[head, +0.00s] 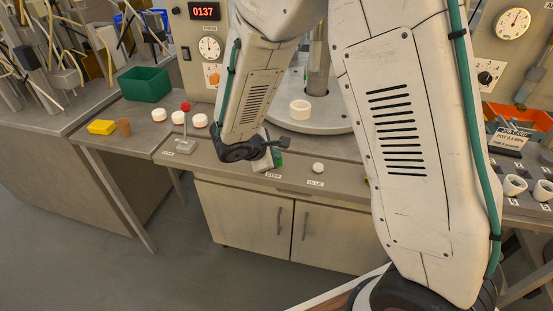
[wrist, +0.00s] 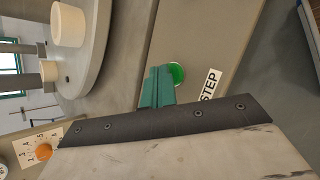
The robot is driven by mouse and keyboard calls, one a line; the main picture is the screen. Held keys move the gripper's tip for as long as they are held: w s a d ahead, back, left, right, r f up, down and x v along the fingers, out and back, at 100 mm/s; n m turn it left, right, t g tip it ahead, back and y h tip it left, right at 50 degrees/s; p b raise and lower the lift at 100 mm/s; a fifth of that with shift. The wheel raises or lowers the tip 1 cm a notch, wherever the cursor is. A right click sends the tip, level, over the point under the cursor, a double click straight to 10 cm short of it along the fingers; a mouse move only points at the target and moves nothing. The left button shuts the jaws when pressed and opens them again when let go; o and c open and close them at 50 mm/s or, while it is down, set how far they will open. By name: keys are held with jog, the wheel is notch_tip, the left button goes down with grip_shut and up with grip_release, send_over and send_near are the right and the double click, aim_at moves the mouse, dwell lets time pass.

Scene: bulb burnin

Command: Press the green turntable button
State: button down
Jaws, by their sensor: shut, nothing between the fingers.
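The green turntable button (wrist: 177,75) is a round green cap on the grey bench edge, beside the label STEP (wrist: 209,86). My gripper (wrist: 158,72) has green fingers, which are shut and empty. In the wrist view the fingertips are right beside the button and overlap its edge; I cannot tell whether they touch it. In the head view my gripper (head: 274,150) is low over the bench front, just above the STEP label (head: 273,175). There the button is hidden or cannot be told from the green fingers. The turntable (head: 330,126) is a grey disc behind it.
A white ring-shaped part (head: 300,109) stands on the turntable. A white button (head: 318,168) by the GLUE label is to the right. A grey panel with gauges rises behind.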

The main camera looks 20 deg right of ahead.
jog(key=shift+r, duration=3.4)
